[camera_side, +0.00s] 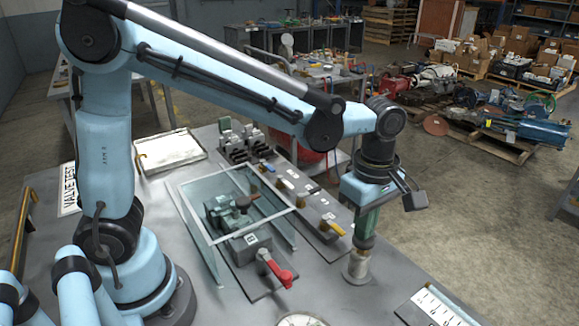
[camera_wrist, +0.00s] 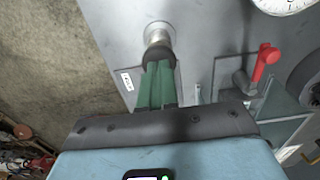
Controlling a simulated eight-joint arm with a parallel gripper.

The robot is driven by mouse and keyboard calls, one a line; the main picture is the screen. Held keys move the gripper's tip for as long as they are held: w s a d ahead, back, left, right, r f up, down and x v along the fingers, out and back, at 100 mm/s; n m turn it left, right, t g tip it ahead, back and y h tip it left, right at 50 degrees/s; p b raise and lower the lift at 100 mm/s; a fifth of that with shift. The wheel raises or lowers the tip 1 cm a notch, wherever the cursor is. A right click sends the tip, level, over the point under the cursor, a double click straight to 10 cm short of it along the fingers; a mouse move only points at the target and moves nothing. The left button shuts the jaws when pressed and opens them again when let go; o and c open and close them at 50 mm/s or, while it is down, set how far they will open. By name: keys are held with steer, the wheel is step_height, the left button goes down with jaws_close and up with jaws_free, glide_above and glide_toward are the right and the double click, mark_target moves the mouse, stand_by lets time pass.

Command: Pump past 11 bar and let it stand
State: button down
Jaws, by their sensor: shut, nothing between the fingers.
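My gripper (camera_side: 367,222) points straight down over a short metal post with a dark cap, which looks like the pump plunger (camera_side: 356,266). In the wrist view its green fingers (camera_wrist: 160,76) are closed together, with the tips at the dark cap above the bright post (camera_wrist: 157,34). I cannot tell whether they touch the cap. A round white dial gauge (camera_side: 301,321) is cut off at the bottom edge of the side view. It also shows at the top right in the wrist view (camera_wrist: 287,4), cut off, its reading not legible.
A strip of small fittings (camera_side: 310,205) lies behind. A white marked card (camera_side: 436,308) is at the front right. Bare bench surrounds the post.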

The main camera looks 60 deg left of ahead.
step_height(320, 180, up, 14)
stand_by(0.6)
steer(key=shift+a, duration=0.1)
stand_by(0.4)
steer(key=s+a+f+m+t, duration=0.2)
steer(key=a+f+m, duration=0.1)
steer(key=a+m, duration=0.1)
steer(key=s+a+f+m+t, duration=0.2)
steer(key=a+f+m, duration=0.1)
steer(key=m, duration=0.4)
steer(key=s+a+f+m+t, duration=0.2)
steer(key=a+f+m, duration=0.1)
steer(key=a+m, duration=0.2)
steer(key=shift+s+a+f+m+t, duration=0.25)
steer(key=shift+s+f+m+t, duration=0.15)
steer(key=shift+m, duration=0.1)
steer(key=shift+s+a+f+m, duration=0.2)
steer(key=shift+f+m, duration=0.1)
steer(key=shift+m, duration=0.2)
steer(key=shift+w+r, duration=0.1)
steer(key=shift+w, duration=0.05)
